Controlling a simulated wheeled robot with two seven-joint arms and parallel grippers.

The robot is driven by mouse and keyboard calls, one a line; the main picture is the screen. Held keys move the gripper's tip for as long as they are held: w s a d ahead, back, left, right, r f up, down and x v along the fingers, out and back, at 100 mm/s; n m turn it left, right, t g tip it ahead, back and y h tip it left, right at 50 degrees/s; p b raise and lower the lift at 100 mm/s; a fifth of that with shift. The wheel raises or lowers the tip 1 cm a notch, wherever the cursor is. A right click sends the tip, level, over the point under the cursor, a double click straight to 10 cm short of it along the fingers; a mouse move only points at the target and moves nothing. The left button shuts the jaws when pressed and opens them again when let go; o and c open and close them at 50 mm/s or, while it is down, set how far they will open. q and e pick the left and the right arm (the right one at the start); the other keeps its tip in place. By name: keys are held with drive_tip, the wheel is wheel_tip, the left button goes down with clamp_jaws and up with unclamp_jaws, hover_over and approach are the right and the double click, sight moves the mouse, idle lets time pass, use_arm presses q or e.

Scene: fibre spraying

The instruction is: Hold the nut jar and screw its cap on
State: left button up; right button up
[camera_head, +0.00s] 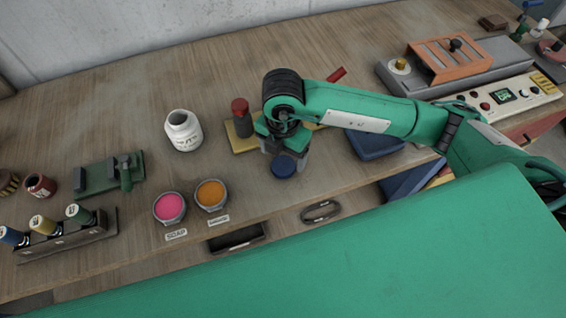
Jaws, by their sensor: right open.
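The white jar (184,132) stands upright on the wooden bench, left of my right gripper. Its top shows a dark round mouth with no cap on it. A dark blue round cap (283,167) lies below my right gripper (287,157). The gripper points down with its fingers open, close above or around the cap. I cannot tell whether the fingers touch it. My left gripper is not in view.
A yellow-based stand with a red-topped tool (241,117) is beside my right wrist. Pink (170,207) and orange (211,194) bowls sit near the front edge. A green fixture (110,175) and spool rack (68,238) are left. Bench behind the jar is clear.

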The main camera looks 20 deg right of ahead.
sight(285, 163)
drive_tip(key=shift+w+d+f+p, duration=0.1)
drive_tip(key=shift+d+f+p, duration=0.1)
drive_tip(key=shift+f, duration=0.75)
drive_tip(key=shift+w+d+f+p, duration=0.1)
drive_tip(key=shift+f+p, duration=0.1)
drive_tip(key=shift+f, duration=0.7)
drive_tip(key=shift+c, duration=0.3)
drive_tip(key=c, duration=1)
